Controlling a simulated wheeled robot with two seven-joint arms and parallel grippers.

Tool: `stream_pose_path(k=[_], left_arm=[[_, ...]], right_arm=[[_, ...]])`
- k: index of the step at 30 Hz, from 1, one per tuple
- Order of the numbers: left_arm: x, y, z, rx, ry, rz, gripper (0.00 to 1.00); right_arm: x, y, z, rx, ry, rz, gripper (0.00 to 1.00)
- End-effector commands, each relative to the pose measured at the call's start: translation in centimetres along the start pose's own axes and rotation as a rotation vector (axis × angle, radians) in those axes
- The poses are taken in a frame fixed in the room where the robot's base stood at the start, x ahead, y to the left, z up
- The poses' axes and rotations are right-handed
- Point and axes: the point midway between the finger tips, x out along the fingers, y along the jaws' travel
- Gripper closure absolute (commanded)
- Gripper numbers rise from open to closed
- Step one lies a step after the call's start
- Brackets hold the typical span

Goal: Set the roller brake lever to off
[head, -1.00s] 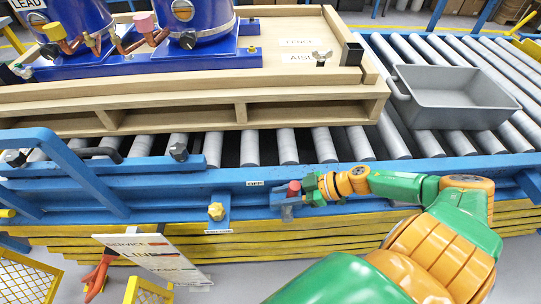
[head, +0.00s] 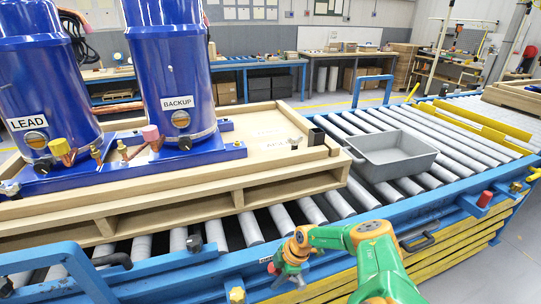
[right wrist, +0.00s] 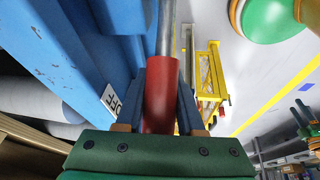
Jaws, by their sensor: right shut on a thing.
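The roller brake lever has a red grip (right wrist: 162,92) on a grey metal rod, seen close up in the right wrist view. My right gripper (right wrist: 162,115) is shut on the red grip, with one finger on each side. In the head view my right gripper (head: 282,272) is low at the conveyor's front rail, and a bit of the red grip (head: 271,268) shows beside it. A white label (right wrist: 110,98) reading OFF, partly cut off, is on the blue rail next to the lever. The lever's base is mostly hidden. My left gripper is not in view.
The roller conveyor's blue rail (head: 400,220) runs along the front. A wooden pallet (head: 170,205) carries two blue compressors (head: 165,85). A grey bin (head: 390,158) sits on the rollers. A yellow knob (head: 237,295) is left of my gripper. Another red grip (head: 485,199) stands far right.

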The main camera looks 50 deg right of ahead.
Motion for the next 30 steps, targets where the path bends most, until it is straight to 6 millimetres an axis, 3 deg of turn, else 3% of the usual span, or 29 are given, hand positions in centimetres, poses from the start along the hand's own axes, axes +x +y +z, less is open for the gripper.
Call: stream_pose_path(k=[15, 16, 19, 27, 30], left_arm=[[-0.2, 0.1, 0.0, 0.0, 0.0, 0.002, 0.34], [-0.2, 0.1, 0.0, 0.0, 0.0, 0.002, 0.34], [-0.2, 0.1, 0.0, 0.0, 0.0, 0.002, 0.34], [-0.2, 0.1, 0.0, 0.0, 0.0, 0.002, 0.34], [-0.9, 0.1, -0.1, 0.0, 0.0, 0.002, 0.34]], right_arm=[[0.2, -0.1, 0.3, -0.004, -0.018, -0.003, 1.0], [0.2, -0.1, 0.3, -0.004, -0.018, -0.003, 0.6], [0.2, 0.0, 0.3, -0.004, -0.018, -0.002, 0.33], [0.1, 0.1, 0.3, -0.003, -0.017, 0.0, 0.33], [-1.2, 0.2, 0.2, -0.004, -0.019, 0.002, 0.33]])
